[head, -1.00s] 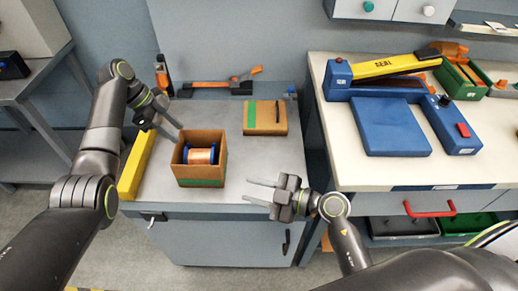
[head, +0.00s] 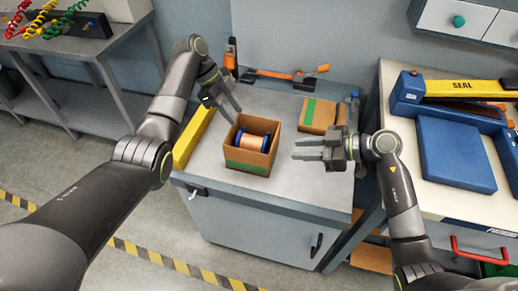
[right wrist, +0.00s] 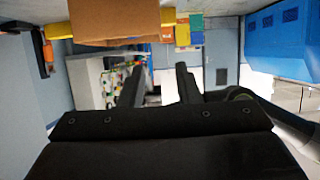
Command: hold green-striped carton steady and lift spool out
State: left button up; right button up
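The open carton with a green stripe (head: 246,169) stands upright on the grey cabinet top. A spool of copper-coloured wire with blue flanges (head: 251,142) sits inside it, its lower part hidden by the carton walls. My left gripper (head: 234,113) is open and empty, just behind and left of the carton's rim, apparently not touching it. My right gripper (head: 296,150) is open and empty, a short way right of the carton, its fingers pointing left toward it. The right wrist view shows its two spread fingers (right wrist: 160,84) with nothing between them.
A closed carton with a green stripe (head: 319,115) lies at the back right of the cabinet top. A yellow bar (head: 193,138) runs along the left edge. An orange-and-black tool (head: 287,76) lies at the back. The bench with a blue sealer (head: 455,150) stands to the right.

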send_near(242, 160)
jog(key=a, duration=0.2)
jog(key=w+a, duration=0.1)
jog(key=a, duration=0.1)
jog(key=w+a+r, duration=0.1)
jog(key=a, duration=0.1)
jog(key=shift+w+a, duration=0.1)
jog(key=shift+w, duration=0.1)
grip_shut()
dwell(0.6)
